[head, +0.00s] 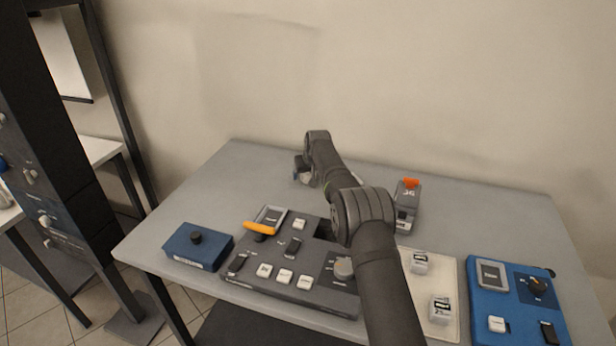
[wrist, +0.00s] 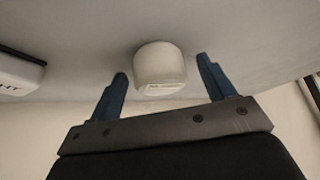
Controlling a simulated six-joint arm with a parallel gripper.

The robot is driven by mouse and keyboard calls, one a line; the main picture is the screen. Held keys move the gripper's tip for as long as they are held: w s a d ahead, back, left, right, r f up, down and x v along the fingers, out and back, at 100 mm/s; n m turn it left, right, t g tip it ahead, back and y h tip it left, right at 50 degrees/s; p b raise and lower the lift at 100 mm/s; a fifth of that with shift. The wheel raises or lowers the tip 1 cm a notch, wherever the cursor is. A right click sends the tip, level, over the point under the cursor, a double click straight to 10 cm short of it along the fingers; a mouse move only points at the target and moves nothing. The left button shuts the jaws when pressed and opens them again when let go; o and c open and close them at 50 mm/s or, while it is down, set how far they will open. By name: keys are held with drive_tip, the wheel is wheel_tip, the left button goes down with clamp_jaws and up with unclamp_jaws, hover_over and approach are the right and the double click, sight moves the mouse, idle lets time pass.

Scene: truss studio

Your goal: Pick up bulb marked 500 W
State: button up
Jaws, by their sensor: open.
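My gripper (wrist: 162,78) shows in the wrist view with its two blue fingers apart and nothing held. A white rounded object (wrist: 158,65) with a small label lies beyond and between the fingertips, on the grey surface. Its label is too small to read, so I cannot tell whether it is the 500 W bulb. In the head view my gripper (head: 302,174) is low over the back left of the table, partly hidden by my arm. Two small white labelled pieces (head: 420,263) (head: 440,310) are on a cream pad (head: 413,298); I cannot read a 500 W mark on either.
A dark control panel (head: 312,300) with an orange handle (head: 261,228) and a blue box (head: 196,262) stand front left. A grey device with an orange top (head: 408,195) is right of my arm. A blue panel (head: 508,314) is front right. The back right table (head: 490,215) is clear.

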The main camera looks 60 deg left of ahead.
drive_tip(key=shift+c, duration=0.3)
drive_tip(key=c, duration=1)
drive_tip(key=shift+c, duration=0.2)
drive_tip(key=shift+r, duration=0.15)
